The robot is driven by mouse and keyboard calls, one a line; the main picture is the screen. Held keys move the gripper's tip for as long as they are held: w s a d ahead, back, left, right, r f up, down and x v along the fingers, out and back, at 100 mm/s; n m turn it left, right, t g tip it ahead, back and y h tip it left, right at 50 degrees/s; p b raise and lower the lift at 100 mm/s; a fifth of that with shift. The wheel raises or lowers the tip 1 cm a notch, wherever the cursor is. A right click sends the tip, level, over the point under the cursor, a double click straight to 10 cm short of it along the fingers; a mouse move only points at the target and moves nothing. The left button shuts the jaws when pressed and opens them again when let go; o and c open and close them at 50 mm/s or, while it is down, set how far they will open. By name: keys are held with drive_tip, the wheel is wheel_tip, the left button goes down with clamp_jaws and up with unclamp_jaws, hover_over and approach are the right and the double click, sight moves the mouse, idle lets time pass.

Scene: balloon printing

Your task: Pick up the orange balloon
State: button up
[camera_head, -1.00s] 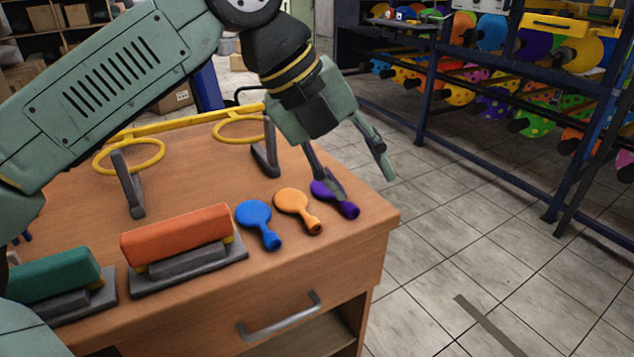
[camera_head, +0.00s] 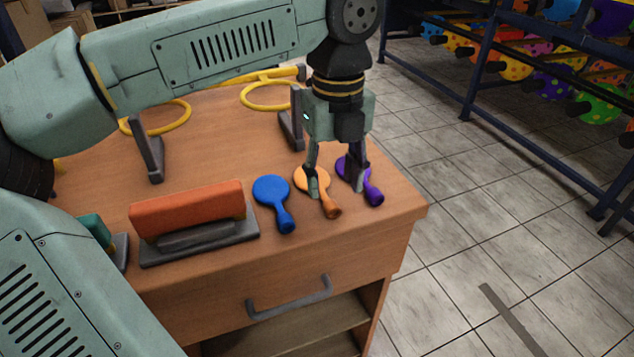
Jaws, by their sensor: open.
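The orange balloon (camera_head: 327,193) lies flat on the wooden table, between the blue balloon (camera_head: 272,193) on its left and the purple balloon (camera_head: 371,190) on its right. My gripper (camera_head: 336,190) points down over the orange and purple balloons, its two fingers spread apart. The left finger covers part of the orange balloon's round body and the right finger covers part of the purple one. Nothing is between the fingers except table and balloon edges seen behind. I cannot tell how far the fingertips are above the table.
An orange-topped block on a grey base (camera_head: 190,218) stands left of the balloons, with a green one partly hidden farther left. Yellow rings on grey stands (camera_head: 155,158) are at the back. The table's right edge is close to the purple balloon.

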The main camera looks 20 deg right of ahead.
sight(330, 200)
drive_tip(key=f, duration=0.4)
drive_tip(key=shift+s+a+f+p, duration=0.1)
drive_tip(key=shift+a+f+p, duration=0.15)
drive_tip(key=shift+p, duration=0.15)
drive_tip(key=shift+r, duration=0.1)
drive_tip(key=c, duration=0.8)
